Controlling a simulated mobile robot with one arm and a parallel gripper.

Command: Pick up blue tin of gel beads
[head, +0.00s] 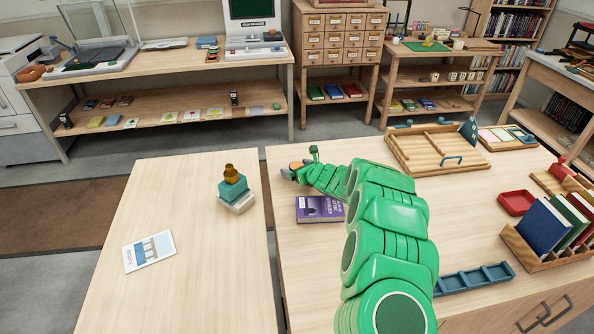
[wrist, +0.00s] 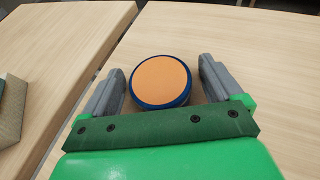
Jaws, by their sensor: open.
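A round tin (wrist: 160,80) with a flat orange top and a blue rim and side stands upright on the pale wood table in the wrist view. It fits the blue tin of gel beads, though no label is readable. My gripper (wrist: 163,82) is open, with one grey finger on each side of the tin and a visible gap on both sides. In the head view my gripper (head: 297,172) is at the left edge of the right table, and the tin is mostly hidden there by the gripper and my green arm.
A purple book (head: 318,209) lies close to my gripper. Across a narrow gap, the left table (head: 190,290) holds a teal block (head: 233,188) with an amber bottle on top, and a leaflet (head: 149,251). A wooden tray (head: 420,160) lies farther right.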

